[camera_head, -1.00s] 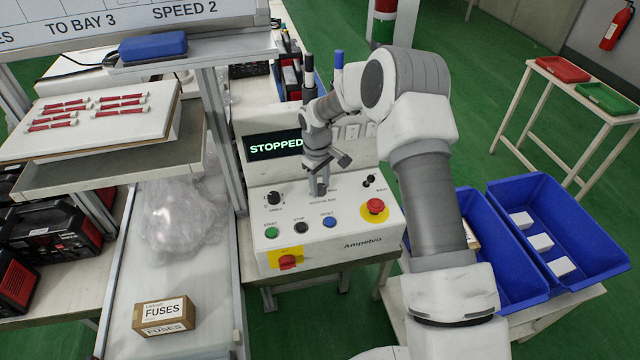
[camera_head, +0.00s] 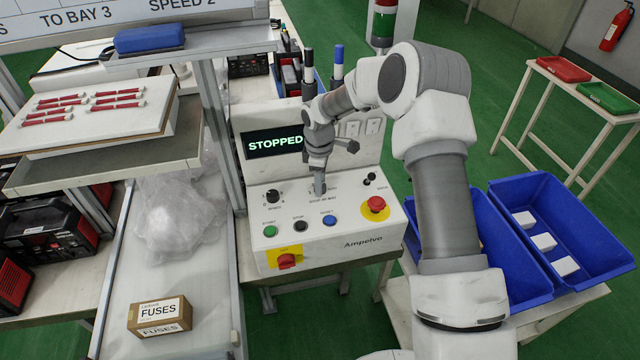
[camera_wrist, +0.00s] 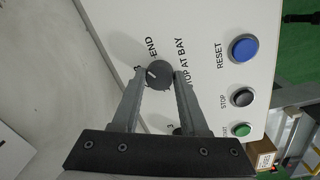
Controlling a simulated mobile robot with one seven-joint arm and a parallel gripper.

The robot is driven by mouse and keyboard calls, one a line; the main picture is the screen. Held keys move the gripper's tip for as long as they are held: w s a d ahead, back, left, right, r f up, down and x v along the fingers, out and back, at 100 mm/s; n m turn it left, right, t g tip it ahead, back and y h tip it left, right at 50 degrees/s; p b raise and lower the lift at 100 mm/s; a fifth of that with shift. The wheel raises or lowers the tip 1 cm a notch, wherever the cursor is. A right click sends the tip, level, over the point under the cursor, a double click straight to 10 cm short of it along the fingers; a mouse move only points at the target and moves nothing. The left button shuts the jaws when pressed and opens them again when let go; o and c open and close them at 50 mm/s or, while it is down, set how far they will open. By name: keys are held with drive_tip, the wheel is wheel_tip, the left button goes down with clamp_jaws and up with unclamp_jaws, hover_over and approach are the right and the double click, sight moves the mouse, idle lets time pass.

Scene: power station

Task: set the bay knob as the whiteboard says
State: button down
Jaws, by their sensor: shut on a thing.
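The bay knob (camera_wrist: 158,76) is a dark round knob with a white mark, on the pale panel beside the words "STOP AT BAY". "END" and a "3" are legible near it, but I cannot tell surely which position the mark points at. My gripper (camera_wrist: 160,80) has one finger on each side of the knob and is shut on it. In the head view my gripper (camera_head: 319,187) reaches down to the console (camera_head: 340,218) and hides the knob. The whiteboard (camera_head: 150,12) is cut off by the top edge; "TO BAY 3" and "SPEED 2" show.
Another black knob (camera_head: 273,196) is at the console's left. Green (camera_head: 270,231), black (camera_head: 300,226) and blue (camera_head: 329,220) buttons sit in front, with a red emergency button (camera_head: 376,204) at right. The display (camera_head: 275,142) reads "STOPPED". A metal post (camera_head: 217,135) stands left.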

drive_tip(key=n, duration=0.5)
drive_tip(key=shift+r, duration=0.1)
idle(0.5)
drive_tip(key=shift+c, duration=2.2)
unclamp_jaws()
wheel_tip(320, 180, up, 17)
drive_tip(key=s, duration=0.1)
drive_tip(key=shift+d+r, duration=0.15)
drive_tip(key=shift+r, duration=0.05)
